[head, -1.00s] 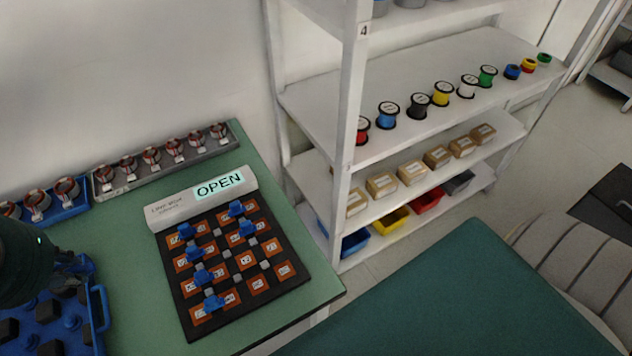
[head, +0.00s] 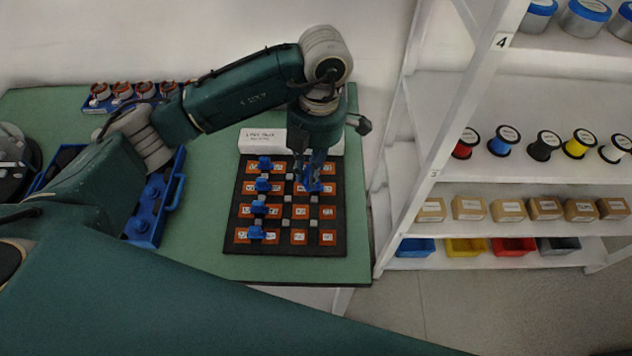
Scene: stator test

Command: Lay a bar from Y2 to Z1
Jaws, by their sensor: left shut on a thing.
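The dark board (head: 322,246) with orange labelled squares and small grey blocks lies on the green table. Blue bars (head: 259,207) sit in a column along its left side. My left gripper (head: 312,180) points down over the upper right part of the board. It is shut on a blue bar (head: 313,187), at or just above the squares; I cannot tell if the bar touches them. The gripper hides the squares behind it, and the labels are too small to read. My right gripper is not in view.
A white sign bar (head: 262,140) stands at the board's back edge, partly hidden by my left arm. A blue tray (head: 172,200) with blue parts is left of the board. Stators (head: 122,90) stand at the back. A white shelf (head: 520,225) with spools and boxes is on the right.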

